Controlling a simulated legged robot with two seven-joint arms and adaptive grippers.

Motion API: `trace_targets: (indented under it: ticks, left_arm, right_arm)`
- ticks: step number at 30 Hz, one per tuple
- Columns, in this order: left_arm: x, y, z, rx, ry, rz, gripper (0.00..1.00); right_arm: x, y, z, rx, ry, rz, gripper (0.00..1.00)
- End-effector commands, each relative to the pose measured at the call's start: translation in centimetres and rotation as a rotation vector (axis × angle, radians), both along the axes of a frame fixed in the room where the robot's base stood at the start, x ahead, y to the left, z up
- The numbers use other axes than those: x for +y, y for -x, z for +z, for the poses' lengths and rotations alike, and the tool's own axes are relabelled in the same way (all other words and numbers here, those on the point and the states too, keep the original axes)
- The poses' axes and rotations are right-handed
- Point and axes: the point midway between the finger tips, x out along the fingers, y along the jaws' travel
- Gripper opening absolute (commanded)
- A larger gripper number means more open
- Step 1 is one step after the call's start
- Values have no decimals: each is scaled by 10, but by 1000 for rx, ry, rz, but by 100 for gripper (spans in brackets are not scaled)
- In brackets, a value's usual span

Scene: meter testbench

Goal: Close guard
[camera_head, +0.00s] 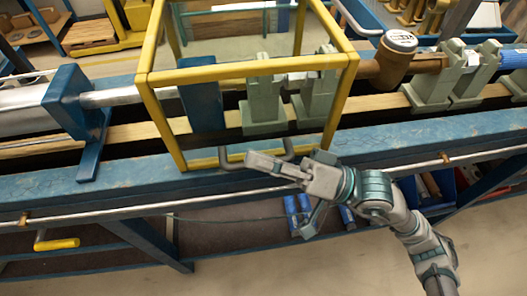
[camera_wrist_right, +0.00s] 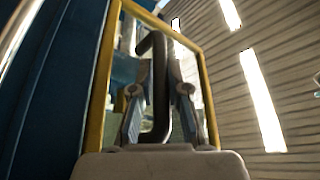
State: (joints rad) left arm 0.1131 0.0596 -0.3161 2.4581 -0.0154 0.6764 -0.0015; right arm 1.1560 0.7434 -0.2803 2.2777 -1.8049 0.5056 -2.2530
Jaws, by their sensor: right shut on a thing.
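The guard is a yellow box frame (camera_head: 247,69) with clear panels, standing over the middle of the test bench. Its lower front edge is close to the bench's front rail. A grey bar handle (camera_head: 225,160) sits low on its front side. My right gripper (camera_head: 268,163) is at this handle, coming from the lower right. In the wrist view the dark bent handle (camera_wrist_right: 160,85) runs between the two fingers of my right gripper (camera_wrist_right: 160,112), which are shut on it. The yellow frame (camera_wrist_right: 100,85) is right behind. My left gripper is not in view.
Inside the guard are a blue block (camera_head: 202,97) and pale green clamps (camera_head: 262,108). A brown meter (camera_head: 392,62) stands to the right on the pipe line. A blue support (camera_head: 75,105) stands to the left. The blue front rail (camera_head: 80,193) runs beneath my right gripper; floor lies in front.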

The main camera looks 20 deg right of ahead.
Motion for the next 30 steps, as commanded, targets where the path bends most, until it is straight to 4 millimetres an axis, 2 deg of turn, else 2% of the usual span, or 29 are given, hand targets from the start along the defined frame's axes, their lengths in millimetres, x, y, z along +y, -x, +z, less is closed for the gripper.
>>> trace_targets:
  ticks: [1, 8, 9, 11, 12, 25, 30]
  left_arm:
    - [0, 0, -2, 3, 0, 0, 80]
    - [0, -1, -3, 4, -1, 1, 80]
    - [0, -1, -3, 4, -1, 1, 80]
    - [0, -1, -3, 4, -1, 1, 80]
    - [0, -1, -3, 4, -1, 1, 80]
    - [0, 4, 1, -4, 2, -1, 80]
    - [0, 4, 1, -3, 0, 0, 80]
  right_arm:
    - [3, -1, -10, 19, 13, 7, 0]
    - [5, 0, -14, 27, 18, 12, 0]
    - [6, 0, -15, 27, 19, 13, 22]
    - [5, 0, -15, 27, 18, 12, 37]
    - [5, 0, -14, 25, 17, 12, 40]
    - [3, 2, -8, 15, 13, 9, 40]
    - [-11, 8, -14, 18, 14, 6, 40]
